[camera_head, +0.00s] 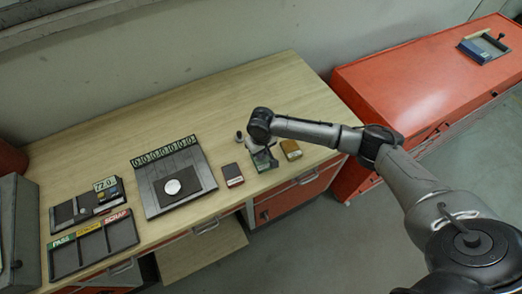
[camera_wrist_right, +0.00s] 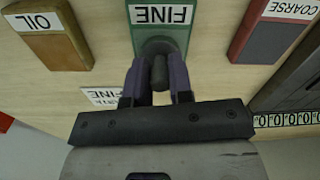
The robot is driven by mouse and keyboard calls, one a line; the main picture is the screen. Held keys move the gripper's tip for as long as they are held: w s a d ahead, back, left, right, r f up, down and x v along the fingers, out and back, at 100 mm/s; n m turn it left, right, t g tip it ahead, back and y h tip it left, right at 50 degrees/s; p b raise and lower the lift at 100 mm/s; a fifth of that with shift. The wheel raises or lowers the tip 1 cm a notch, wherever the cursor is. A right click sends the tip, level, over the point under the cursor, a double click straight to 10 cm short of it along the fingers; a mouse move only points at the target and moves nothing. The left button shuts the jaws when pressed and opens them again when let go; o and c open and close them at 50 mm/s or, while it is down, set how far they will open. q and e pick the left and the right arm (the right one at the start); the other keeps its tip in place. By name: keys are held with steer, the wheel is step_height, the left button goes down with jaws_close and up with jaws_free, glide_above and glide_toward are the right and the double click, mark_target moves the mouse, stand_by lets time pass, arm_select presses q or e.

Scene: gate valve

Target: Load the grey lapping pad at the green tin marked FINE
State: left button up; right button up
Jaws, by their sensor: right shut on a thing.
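My right gripper (camera_wrist_right: 160,82) has its two purple fingers shut on the dark grey handle of the lapping pad (camera_wrist_right: 159,70). In the right wrist view the pad's far end is over the green tin (camera_wrist_right: 182,38), whose white label reads FINE upside down. A round grey-green area surrounds that end; I cannot tell whether pad and tin touch. In the head view my right arm reaches in from the right, and its wrist covers part of the green tin (camera_head: 264,162) and hides the pad. My left gripper is in neither view.
The yellow-brown OIL tin (camera_head: 291,149) and red COARSE tin (camera_head: 232,174) flank the green tin. A small dark knobbed piece (camera_head: 239,136) stands behind. A black plate with a white disc (camera_head: 172,187) and a sorting tray (camera_head: 92,243) lie left. The bench's back is clear.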

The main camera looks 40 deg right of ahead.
stand_by(0.4)
steer(key=shift+f+p, duration=0.15)
steer(key=shift+p, duration=0.15)
stand_by(0.5)
stand_by(0.6)
step_height(320, 180, up, 3)
steer(key=p, duration=0.3)
steer(key=shift+f, duration=0.1)
step_height(320, 180, up, 4)
steer(key=p, duration=0.6)
steer(key=shift+r, duration=0.25)
stand_by(0.4)
